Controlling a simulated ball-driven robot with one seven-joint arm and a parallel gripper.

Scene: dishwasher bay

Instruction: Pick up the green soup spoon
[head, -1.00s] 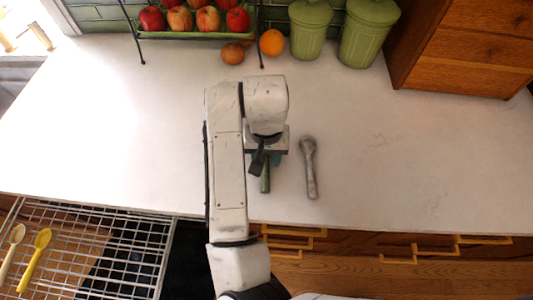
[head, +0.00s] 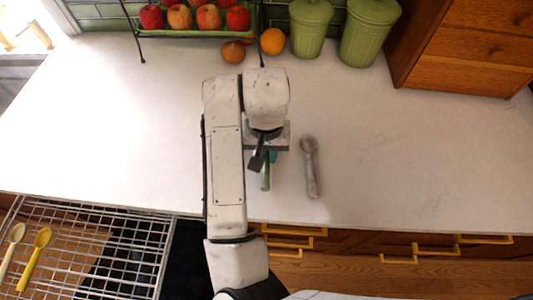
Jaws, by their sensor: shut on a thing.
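The green soup spoon (head: 266,180) is on the white counter side of my arm, its green handle showing below my gripper (head: 262,160). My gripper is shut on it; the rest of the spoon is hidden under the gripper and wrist. From this overhead view I cannot tell how far the spoon is from the counter surface.
A grey spoon (head: 310,168) lies on the counter (head: 420,150) just right of my gripper. A wire dishwasher rack (head: 120,240) at lower left holds a yellow spoon (head: 35,258) and a pale spoon (head: 11,250). Fruit, green canisters (head: 370,32) and a wooden drawer unit (head: 465,45) line the back.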

